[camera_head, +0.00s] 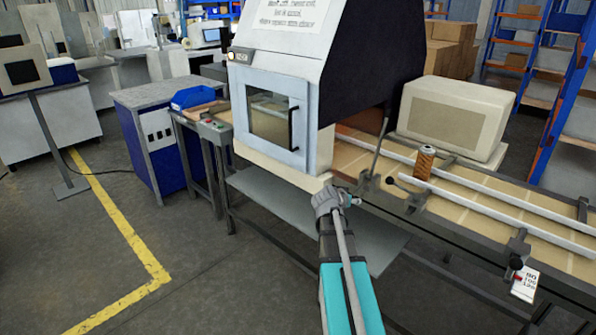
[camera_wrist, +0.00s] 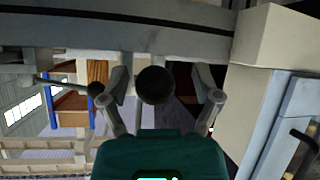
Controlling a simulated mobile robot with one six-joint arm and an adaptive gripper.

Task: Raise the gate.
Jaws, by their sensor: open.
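My gripper (camera_head: 350,197) is in front of the machine's lower right corner, beside the near edge of the conveyor (camera_head: 470,202). In the wrist view my gripper (camera_wrist: 166,88) is open, with a finger on each side of a round black knob (camera_wrist: 155,84). No contact shows, and the depth between them is unclear. In the head view an upright lever (camera_head: 377,150) stands just right of my gripper. A second lever with a black knob (camera_head: 390,180) lies lower, along the conveyor edge. I cannot tell for sure which part is the gate.
An orange-brown ribbed cartridge (camera_head: 424,162) stands on the conveyor between white rails. The machine's windowed door (camera_head: 274,117) is shut. A beige box (camera_head: 455,115) stands behind the conveyor. A white tag (camera_head: 525,284) hangs at the near right.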

